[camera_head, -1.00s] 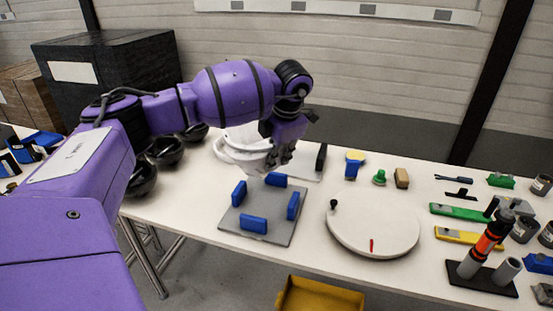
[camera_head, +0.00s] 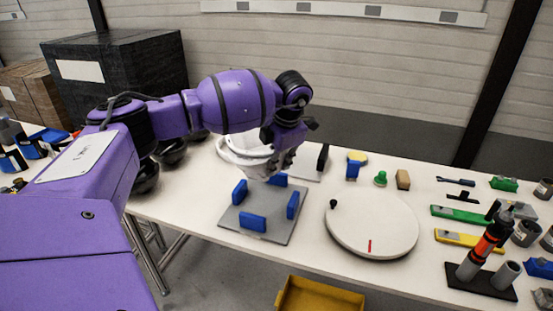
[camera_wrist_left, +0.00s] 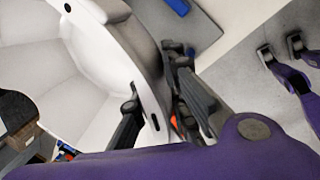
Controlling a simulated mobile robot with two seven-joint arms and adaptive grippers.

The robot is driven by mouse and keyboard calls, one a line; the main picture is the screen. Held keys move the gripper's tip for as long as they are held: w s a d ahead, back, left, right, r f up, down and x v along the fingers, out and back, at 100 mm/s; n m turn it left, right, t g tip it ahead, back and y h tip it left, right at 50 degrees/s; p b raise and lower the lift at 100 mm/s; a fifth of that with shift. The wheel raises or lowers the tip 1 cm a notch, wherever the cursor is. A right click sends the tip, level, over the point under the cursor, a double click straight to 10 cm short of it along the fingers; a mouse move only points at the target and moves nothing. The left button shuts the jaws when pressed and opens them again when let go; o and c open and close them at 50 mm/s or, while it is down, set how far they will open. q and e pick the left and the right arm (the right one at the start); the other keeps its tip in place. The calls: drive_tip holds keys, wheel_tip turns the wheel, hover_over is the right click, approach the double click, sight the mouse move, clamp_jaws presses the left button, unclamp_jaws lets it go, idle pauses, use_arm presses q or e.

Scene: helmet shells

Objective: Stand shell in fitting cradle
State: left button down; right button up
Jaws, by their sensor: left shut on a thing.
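A white helmet shell (camera_head: 244,150) hangs in my left gripper (camera_head: 283,158) above the back-left part of the table. Its open side faces up at a tilt and its rim shows. In the left wrist view the two dark fingers of my left gripper (camera_wrist_left: 160,108) close on the wall of the shell (camera_wrist_left: 118,48) from both sides. A grey plate cradle with upright blue blocks (camera_head: 270,230) lies on the table, in front of and below the shell. The shell is apart from it, and no shell stands between the blocks.
A white round turntable (camera_head: 372,238) sits right of the cradle. Dark bowl-like shells (camera_head: 170,152) stand at the table's left, partly behind my arm. Small tools, a green block (camera_head: 458,213) and a red-black driver stand (camera_head: 484,282) fill the right. A yellow bin (camera_head: 320,298) is below the front edge.

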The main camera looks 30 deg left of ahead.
sight(276, 170)
use_arm(q)
wheel_tip(276, 170, down, 3)
wheel_tip(276, 170, down, 10)
drive_tip(key=b, duration=0.2)
drive_tip(key=shift+r+b, duration=0.2)
drive_tip(key=shift+b, duration=0.15)
use_arm(e)
drive_tip(key=f, duration=0.1)
drive_tip(key=s+d+f, duration=0.1)
drive_tip(key=shift+f, duration=0.3)
drive_tip(key=shift+d, duration=0.15)
use_arm(q)
drive_tip(key=shift+f+b, duration=0.3)
drive_tip(key=shift+f, duration=0.75)
use_arm(e)
drive_tip(key=shift+s+a+f, duration=0.25)
drive_tip(key=shift+s+f, duration=0.1)
drive_tip(key=shift+f, duration=0.1)
use_arm(q)
drive_tip(key=c, duration=1.7)
unclamp_jaws()
drive_tip(key=shift+o, duration=0.2)
use_arm(e)
drive_tip(key=shift+d, duration=0.2)
